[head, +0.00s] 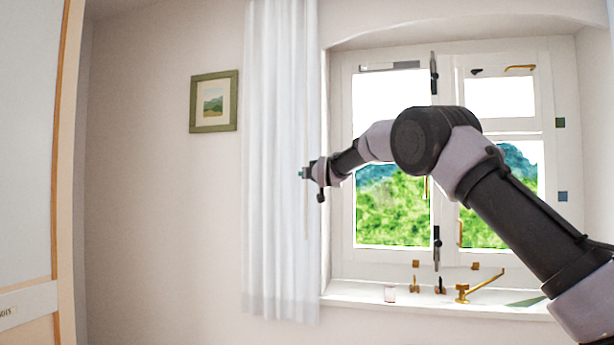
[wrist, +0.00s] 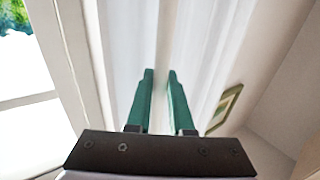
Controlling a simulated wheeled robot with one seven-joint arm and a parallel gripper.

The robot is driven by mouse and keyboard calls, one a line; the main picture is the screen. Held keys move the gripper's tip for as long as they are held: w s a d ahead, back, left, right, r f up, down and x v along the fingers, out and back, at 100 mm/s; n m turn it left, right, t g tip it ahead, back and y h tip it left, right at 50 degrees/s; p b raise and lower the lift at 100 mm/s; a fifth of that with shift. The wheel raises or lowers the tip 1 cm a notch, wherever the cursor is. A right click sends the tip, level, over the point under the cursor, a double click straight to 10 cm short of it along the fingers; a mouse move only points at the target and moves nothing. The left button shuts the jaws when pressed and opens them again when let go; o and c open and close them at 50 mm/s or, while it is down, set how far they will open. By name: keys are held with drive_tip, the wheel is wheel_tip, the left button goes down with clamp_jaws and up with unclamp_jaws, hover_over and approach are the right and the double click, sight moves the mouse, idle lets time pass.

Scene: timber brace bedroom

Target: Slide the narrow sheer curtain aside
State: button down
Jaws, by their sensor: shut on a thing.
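The narrow sheer curtain (head: 275,200) hangs in white vertical folds to the left of the window, reaching a little below the sill. A thin pale rod (head: 306,215) hangs upright in front of its right part, below my gripper (head: 305,173). My gripper is at the curtain's right part, about mid-height. In the wrist view, the green fingers of my gripper (wrist: 160,75) are close together with a pale upright strip between them, against the curtain (wrist: 195,45). The strip seems to be the rod; the exact contact is hard to make out.
The white window (head: 445,160) is to the right, with brass handles and dark fittings. A green-framed picture (head: 193,105) hangs left of the curtain, with bare wall between.

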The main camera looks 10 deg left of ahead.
drive_tip(key=c, duration=1.1)
unclamp_jaws()
drive_tip(key=v, duration=1)
drive_tip(key=shift+s+d, duration=0.15)
drive_tip(key=shift+s, duration=0.2)
drive_tip(key=shift+d, duration=0.1)
